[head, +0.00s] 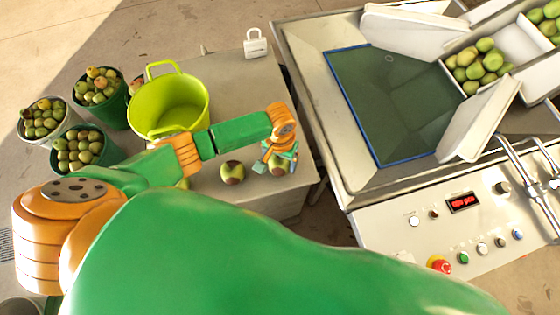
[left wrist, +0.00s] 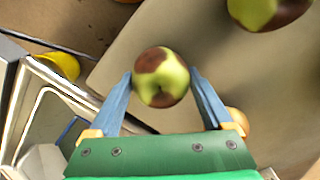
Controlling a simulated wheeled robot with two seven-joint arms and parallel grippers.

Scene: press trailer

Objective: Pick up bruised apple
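A green apple with dark brown bruises (left wrist: 160,77) sits between the fingers of my left gripper (left wrist: 161,80) in the left wrist view. The blue fingers stand wide apart, one on each side of it; firm contact cannot be made out. In the head view my left gripper (head: 279,160) is over this apple (head: 277,167) and partly hides it, near the grey table's right edge. A second apple with a brown patch (head: 232,172) lies to its left on the table; an apple with a brown patch also shows at the upper right of the left wrist view (left wrist: 265,10). My right gripper is not in view.
A lime-green bucket (head: 170,105) stands on the grey table (head: 235,90), with a white padlock-shaped object (head: 255,43) behind. Buckets of fruit (head: 78,148) stand at the left. The metal press (head: 330,110) with its control panel (head: 450,235) is close on the right.

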